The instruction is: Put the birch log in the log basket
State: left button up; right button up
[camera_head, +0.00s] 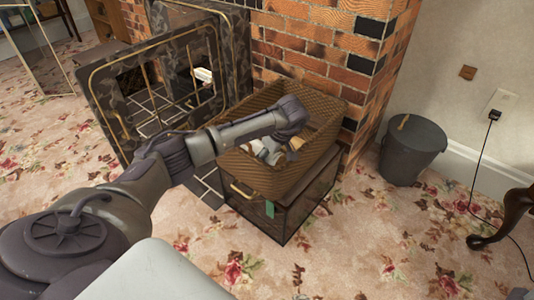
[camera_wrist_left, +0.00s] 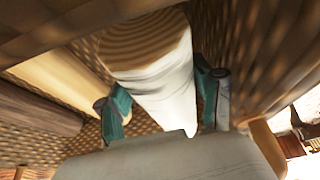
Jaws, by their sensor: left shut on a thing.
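The wicker log basket (camera_head: 252,172) stands on a dark glass-sided box in front of the brick wall. My left arm reaches over its rim, and my left gripper (camera_head: 270,150) is down inside it. In the left wrist view, the gripper (camera_wrist_left: 163,95) is shut on the birch log (camera_wrist_left: 168,88), with a teal-padded finger on each side. The log is pale, with a ringed cut end facing up the picture. Woven basket walls (camera_wrist_left: 245,50) surround it. Whether the log touches the basket floor cannot be told. My right gripper is not in view.
Other wood lies in the basket: a pale split piece (camera_wrist_left: 60,75) and a dark log (camera_wrist_left: 35,110) beside the birch log. A fireplace screen (camera_head: 110,95) stands left of the basket. A grey bucket (camera_head: 410,150) stands to the right. The floral carpet (camera_head: 350,245) in front is clear.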

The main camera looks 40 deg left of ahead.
pick_arm(q)
jog(key=shift+f, duration=0.1)
jog(key=o, duration=1.2)
jog(key=shift+o, duration=0.2)
